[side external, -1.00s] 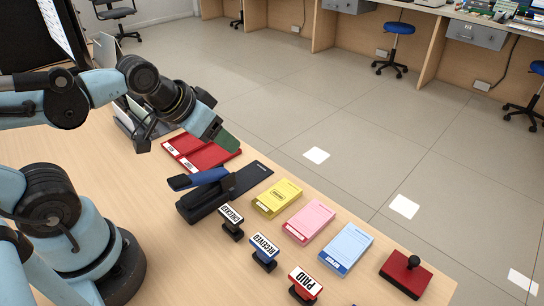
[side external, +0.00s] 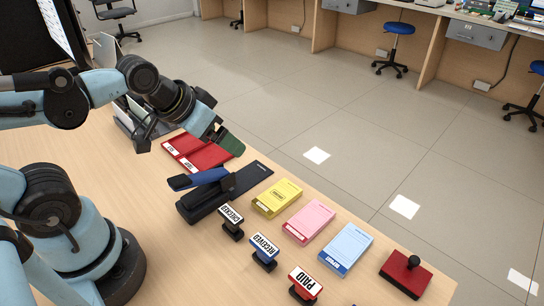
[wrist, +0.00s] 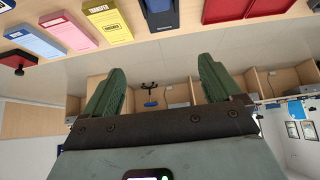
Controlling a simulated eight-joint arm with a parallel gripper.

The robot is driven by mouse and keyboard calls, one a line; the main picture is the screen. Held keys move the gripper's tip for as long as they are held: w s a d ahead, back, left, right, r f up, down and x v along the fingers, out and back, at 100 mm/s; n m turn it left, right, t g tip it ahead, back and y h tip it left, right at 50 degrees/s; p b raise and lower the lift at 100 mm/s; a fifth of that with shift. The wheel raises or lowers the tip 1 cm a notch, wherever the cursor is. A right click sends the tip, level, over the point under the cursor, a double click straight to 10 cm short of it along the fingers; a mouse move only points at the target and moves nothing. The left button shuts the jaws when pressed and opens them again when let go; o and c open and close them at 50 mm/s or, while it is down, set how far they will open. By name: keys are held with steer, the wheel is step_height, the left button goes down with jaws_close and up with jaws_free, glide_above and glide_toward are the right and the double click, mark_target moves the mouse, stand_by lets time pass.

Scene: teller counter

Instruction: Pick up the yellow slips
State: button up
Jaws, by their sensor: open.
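The yellow slips (side external: 277,198) are a pad lying on the wooden counter, left of the pink pad, in the side external view. They also show at the top of the wrist view (wrist: 107,22). My gripper (side external: 228,149) is above the counter's edge by the red trays, up and to the left of the yellow slips and apart from them. In the wrist view its two green fingers (wrist: 160,88) are spread wide with nothing between them.
A pink pad (side external: 309,221) and a blue pad (side external: 346,249) lie in a row beside the yellow slips. A black hole punch or stapler (side external: 208,196), several stamps (side external: 264,253), a red ink pad (side external: 407,274) and red trays (side external: 190,153) are nearby. Bare counter (side external: 165,245) lies in front.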

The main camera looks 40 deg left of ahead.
steer(key=w+d+r+g, duration=0.1)
steer(key=w+d+g, duration=0.3)
steer(key=w, duration=0.1)
steer(key=g, duration=0.3)
glide_toward(282, 192)
steer(key=shift+f, duration=4.15)
steer(key=c, duration=1.2)
steer(key=shift+r, duration=0.1)
